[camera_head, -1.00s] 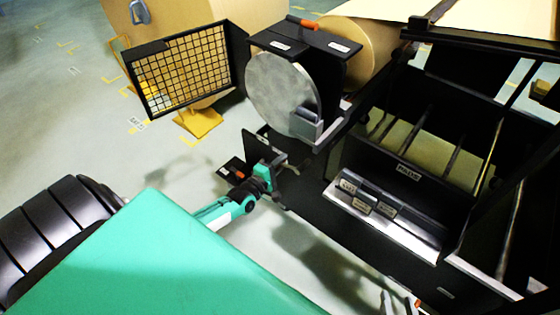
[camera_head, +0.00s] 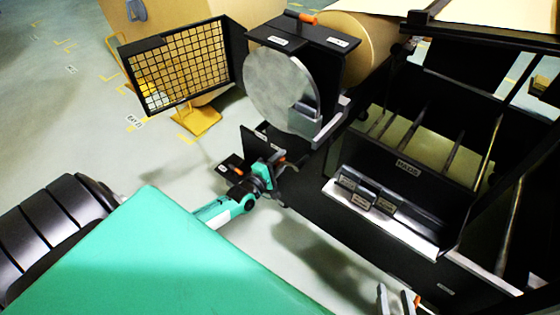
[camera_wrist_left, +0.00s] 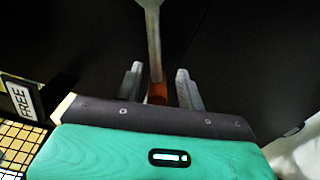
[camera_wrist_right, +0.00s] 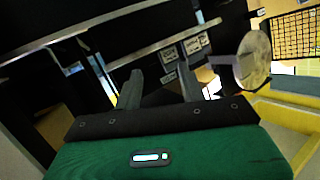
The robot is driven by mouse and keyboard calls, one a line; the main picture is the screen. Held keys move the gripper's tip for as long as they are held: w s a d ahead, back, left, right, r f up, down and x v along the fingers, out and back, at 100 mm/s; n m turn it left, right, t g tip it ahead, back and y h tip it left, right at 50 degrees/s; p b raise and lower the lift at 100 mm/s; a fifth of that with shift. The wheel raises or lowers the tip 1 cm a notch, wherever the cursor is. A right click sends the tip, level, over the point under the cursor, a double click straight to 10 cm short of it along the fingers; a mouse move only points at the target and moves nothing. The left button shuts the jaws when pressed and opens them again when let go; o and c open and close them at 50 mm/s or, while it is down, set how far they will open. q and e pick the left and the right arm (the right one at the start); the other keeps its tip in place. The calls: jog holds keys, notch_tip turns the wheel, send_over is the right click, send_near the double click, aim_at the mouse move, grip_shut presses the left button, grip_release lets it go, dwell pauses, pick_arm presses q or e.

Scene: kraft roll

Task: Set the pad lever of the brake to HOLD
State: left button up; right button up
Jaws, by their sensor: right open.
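The pad lever (camera_wrist_left: 153,40) shows in the left wrist view as a pale metal bar with an orange-red grip (camera_wrist_left: 157,93). The grip is between the two fingers of my left gripper (camera_wrist_left: 160,85), with a gap visible on either side. In the head view my left gripper (camera_head: 283,166) is at the brake, below the round metal disc (camera_head: 282,92). A FREE label (camera_wrist_left: 20,98) is at the left of the left wrist view; I see no readable HOLD label. My right gripper (camera_wrist_right: 160,88) is open and empty; its fingertips (camera_head: 398,301) show at the bottom of the head view.
A mesh guard (camera_head: 180,67) stands left of the disc. The black machine frame with a divided bin (camera_head: 440,140) and a ledge of small labelled blocks (camera_head: 368,195) fills the right. A large kraft roll (camera_head: 355,50) is behind. Open floor (camera_head: 75,110) is at left.

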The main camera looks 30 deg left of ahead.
pick_arm(q)
jog(key=s+a+p, duration=0.1)
jog(key=s+p, duration=0.1)
jog(key=s, duration=1.1)
jog(key=shift+s, duration=0.4)
pick_arm(e)
jog(key=d+g, duration=0.1)
jog(key=d+g+h, duration=0.1)
jog(key=d, duration=0.1)
jog(key=shift+s+d+f+g+h, duration=0.1)
jog(key=shift+f+g+h, duration=0.2)
jog(key=shift+f, duration=0.05)
